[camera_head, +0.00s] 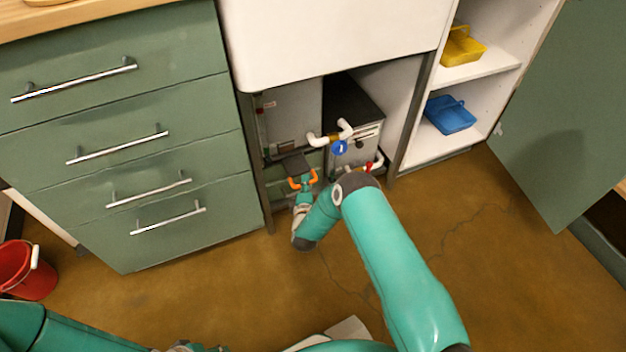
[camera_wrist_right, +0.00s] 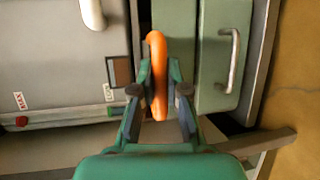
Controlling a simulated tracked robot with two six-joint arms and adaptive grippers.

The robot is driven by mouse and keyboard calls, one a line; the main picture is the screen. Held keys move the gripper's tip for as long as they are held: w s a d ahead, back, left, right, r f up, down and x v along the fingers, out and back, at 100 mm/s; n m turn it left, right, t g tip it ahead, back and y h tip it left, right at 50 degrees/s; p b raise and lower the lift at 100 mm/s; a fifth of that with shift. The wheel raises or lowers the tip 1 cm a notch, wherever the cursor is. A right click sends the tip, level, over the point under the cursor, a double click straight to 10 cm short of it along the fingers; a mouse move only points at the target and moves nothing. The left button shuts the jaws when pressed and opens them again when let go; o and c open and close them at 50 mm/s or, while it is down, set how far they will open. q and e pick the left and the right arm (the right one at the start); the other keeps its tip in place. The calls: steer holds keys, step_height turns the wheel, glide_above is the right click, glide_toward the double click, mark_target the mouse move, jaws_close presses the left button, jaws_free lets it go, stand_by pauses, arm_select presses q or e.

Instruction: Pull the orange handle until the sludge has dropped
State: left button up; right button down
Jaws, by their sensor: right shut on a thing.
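The orange handle (camera_head: 314,177) is in the open bay under the white sink front, low down beside a grey box. In the right wrist view the orange handle (camera_wrist_right: 156,50) runs between my fingers, its top end above the tips. My right gripper (camera_head: 303,185) reaches into the bay and is shut on the handle. Its two fingers, tips around the handle (camera_wrist_right: 160,77), also show in the right wrist view. No sludge shows in either view. Part of my left arm is at the bottom left of the head view, but its gripper does not show.
White pipes (camera_head: 330,137) with a blue valve (camera_head: 339,147) and a red valve (camera_head: 369,167) are close to the right of the handle. Green drawers (camera_head: 110,70) stand at the left. A red bucket (camera_head: 35,282) is on the floor. An open green door (camera_head: 570,120) is at the right.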

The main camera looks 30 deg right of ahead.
steer(key=shift+a+f, duration=0.25)
steer(key=c, duration=1.2)
jaws_free()
steer(key=shift+d+r, duration=0.1)
steer(key=shift+d, duration=0.05)
steer(key=v, duration=1.2)
steer(key=shift+d, duration=0.1)
